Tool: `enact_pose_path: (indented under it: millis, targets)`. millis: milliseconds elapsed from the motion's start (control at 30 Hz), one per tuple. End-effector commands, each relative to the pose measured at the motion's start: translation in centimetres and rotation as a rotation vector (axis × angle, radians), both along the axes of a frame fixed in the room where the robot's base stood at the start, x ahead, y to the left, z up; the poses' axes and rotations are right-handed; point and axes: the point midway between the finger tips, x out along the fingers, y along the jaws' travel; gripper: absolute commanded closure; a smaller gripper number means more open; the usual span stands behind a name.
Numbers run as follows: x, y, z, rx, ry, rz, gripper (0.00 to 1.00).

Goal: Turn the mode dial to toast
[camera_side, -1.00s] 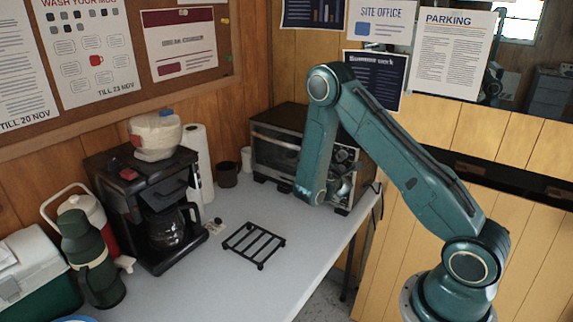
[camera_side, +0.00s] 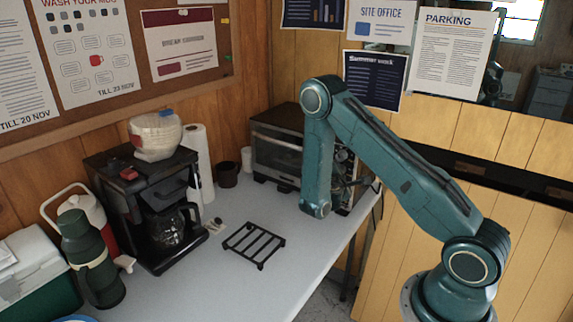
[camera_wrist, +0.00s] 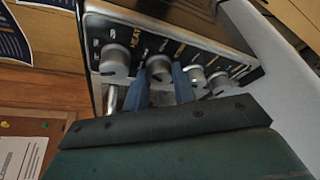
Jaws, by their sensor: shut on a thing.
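The toaster oven (camera_side: 277,150) stands at the back of the table, its front panel partly hidden by my arm in the side view. In the wrist view its panel has a row of several silver dials. My gripper (camera_wrist: 159,72) is at the panel, its two blue fingers on either side of the second dial (camera_wrist: 160,68) from the left and shut on it. The word HEAT shows on the panel up and left of this dial. The other lettering is too small or blurred to read, so the dial's setting cannot be told. In the side view my gripper is mostly hidden behind my arm.
A neighbouring dial (camera_wrist: 115,60) is close on the left, and another dial (camera_wrist: 195,76) is very close on the right. A black wire rack (camera_side: 254,244) lies on the table. A coffee maker (camera_side: 150,205) stands at left. The table front is clear.

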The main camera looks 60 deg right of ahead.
Motion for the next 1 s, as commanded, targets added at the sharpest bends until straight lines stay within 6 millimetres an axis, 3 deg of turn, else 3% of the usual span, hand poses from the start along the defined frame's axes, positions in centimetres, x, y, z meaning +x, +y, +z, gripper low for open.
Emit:
enact_pose_path:
  millis: [133,167,267,667,1000]
  targets:
    - [0.0,0.0,0.0,-0.001,0.002,0.000,0.96]
    - [0.0,0.0,0.0,-0.001,0.002,0.000,0.70]
    - [0.0,0.0,0.0,-0.001,0.002,0.000,0.52]
    - [-0.1,0.2,0.0,-0.001,0.002,0.000,0.52]
    - [-0.8,2.6,0.6,-0.001,0.003,0.003,0.52]
